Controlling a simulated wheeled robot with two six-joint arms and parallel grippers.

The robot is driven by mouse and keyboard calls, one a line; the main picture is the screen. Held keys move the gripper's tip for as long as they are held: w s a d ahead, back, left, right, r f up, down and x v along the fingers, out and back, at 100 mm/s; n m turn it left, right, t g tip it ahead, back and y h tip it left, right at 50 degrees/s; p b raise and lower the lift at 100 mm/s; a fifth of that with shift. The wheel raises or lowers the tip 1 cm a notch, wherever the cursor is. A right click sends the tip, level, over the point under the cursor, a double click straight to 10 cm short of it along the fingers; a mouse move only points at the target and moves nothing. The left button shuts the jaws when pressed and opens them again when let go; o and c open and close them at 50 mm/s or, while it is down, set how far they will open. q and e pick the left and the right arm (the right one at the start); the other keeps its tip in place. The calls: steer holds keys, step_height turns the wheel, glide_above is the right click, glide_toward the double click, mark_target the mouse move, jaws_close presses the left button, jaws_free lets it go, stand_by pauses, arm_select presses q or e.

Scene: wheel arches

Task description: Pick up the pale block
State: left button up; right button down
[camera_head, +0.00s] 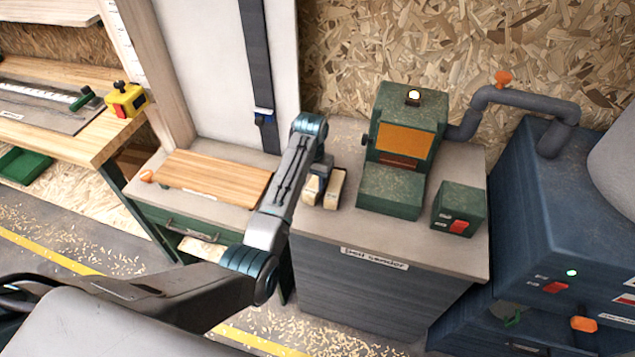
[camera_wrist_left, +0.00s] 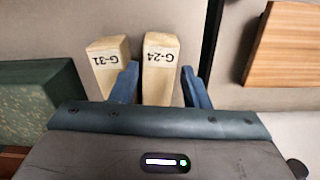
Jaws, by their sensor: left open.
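Two pale wooden blocks lie side by side on the grey top of the belt sander stand. The block marked G-24 (camera_wrist_left: 160,62) is in the middle of the left wrist view, and the block marked G-31 (camera_wrist_left: 106,60) is to its left. In the head view, the G-31 block (camera_head: 336,189) is the right one and the G-24 block (camera_head: 311,191) is partly covered by my gripper. My left gripper (camera_head: 322,172) is open over the blocks. In the left wrist view its fingers (camera_wrist_left: 160,84) are on either side of the G-24 block, one of them in the gap between the blocks.
The green belt sander (camera_head: 390,197) stands right of the blocks, with a green switch box (camera_head: 459,209) beside it. A wooden board (camera_head: 212,178) lies on the cabinet to the left. A blue machine (camera_head: 540,215) with a grey hose is at the far right.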

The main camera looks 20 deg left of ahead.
mark_target(312, 189)
arm_select(q)
step_height(312, 189, down, 4)
steer(key=shift+s+r+p, duration=0.15)
steer(key=shift+r+p, duration=0.1)
steer(key=shift+p, duration=0.55)
steer(key=shift+f, duration=0.45)
steer(key=shift+c, duration=0.2)
steer(key=c, duration=0.6)
steer(key=shift+r, duration=0.1)
